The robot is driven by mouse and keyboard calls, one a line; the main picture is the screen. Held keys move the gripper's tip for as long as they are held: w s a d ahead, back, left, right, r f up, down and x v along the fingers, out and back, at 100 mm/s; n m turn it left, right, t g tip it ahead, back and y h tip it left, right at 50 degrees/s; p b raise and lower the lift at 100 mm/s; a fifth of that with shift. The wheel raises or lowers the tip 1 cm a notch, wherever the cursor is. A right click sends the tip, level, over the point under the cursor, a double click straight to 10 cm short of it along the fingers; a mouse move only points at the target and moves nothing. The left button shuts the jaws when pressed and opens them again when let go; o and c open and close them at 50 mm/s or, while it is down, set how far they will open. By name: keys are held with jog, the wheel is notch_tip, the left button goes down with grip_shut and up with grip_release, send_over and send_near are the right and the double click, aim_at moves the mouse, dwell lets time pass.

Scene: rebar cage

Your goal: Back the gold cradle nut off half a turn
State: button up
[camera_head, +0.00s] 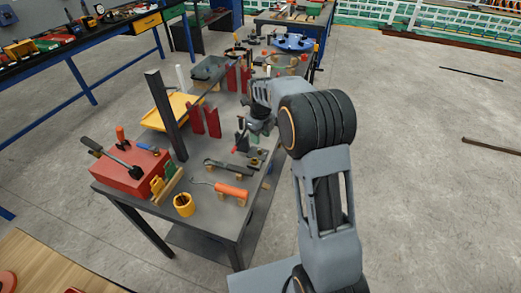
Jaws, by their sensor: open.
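My gripper (246,139) hangs over the right side of the grey workbench (221,212), pointing down with its jaws open. Small dark fittings (256,160) with gold-coloured bits sit just below and right of it. I cannot pick out the gold cradle nut with certainty; it is too small or hidden at this distance. Whether the jaws are around, touching or apart from a nut cannot be told. A dark bar tool (228,167) lies in front of the gripper, resting on small gold supports.
An orange-handled tool (231,189), a yellow ring-like cup (183,204) and a red box (131,170) with tools occupy the bench front. A dark upright post (166,114), red plates (212,121) and a yellow tray (172,111) stand left of my arm. Floor at right is mostly clear.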

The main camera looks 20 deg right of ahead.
aim_at(260, 151)
notch_tip(260, 151, down, 7)
jog(key=shift+f, duration=0.15)
dwell(0.4)
grip_shut()
